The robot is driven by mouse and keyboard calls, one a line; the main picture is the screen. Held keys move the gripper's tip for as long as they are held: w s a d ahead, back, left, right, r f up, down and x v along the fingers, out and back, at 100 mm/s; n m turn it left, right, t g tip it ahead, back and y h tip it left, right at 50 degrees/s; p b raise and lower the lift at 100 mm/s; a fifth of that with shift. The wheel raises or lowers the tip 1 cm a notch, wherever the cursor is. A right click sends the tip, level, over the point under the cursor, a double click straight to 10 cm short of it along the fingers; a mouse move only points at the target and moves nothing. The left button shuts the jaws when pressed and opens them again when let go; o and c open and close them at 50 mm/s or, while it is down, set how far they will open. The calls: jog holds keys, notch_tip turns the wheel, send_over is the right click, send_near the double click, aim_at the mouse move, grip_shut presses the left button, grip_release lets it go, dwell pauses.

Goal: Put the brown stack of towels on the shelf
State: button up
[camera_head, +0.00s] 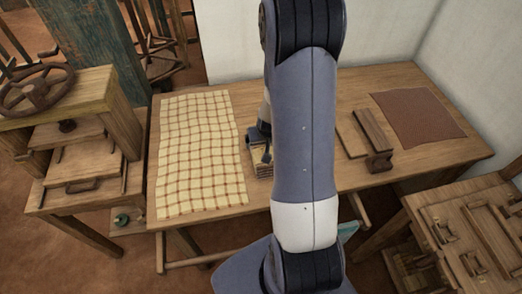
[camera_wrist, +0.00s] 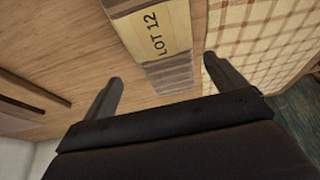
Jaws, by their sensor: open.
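A small layered stack (camera_head: 262,172) lies on the wooden table beside the checked cloth, mostly hidden by my arm and gripper. In the wrist view the stack (camera_wrist: 168,75) shows grey-brown layered edges and a cream label reading "LOT 12". I take it for the towel stack, though its brown colour is hard to confirm. My gripper (camera_head: 261,148) is above it, open; in the wrist view its fingers (camera_wrist: 164,74) stand apart on either side of the stack's near end. I cannot tell whether they touch it. I cannot pick out the shelf with certainty.
A checked cloth (camera_head: 200,150) covers the table's left part. A brown cloth (camera_head: 418,116) lies flat at the right, with wooden boards (camera_head: 371,132) beside it. A wooden press with a wheel (camera_head: 38,90) stands left.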

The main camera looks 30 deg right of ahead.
aim_at(261, 146)
jog(key=shift+a+b+x, duration=0.2)
jog(key=shift+b+x, duration=0.25)
jog(key=shift+x, duration=1.3)
jog(key=shift+a+b+x, duration=0.15)
jog(key=shift+b+x, duration=0.25)
jog(key=shift+x, duration=1.3)
jog(key=shift+w, duration=0.15)
jog(key=c, duration=1.2)
jog(key=shift+r, duration=0.2)
jog(key=shift+c, duration=0.2)
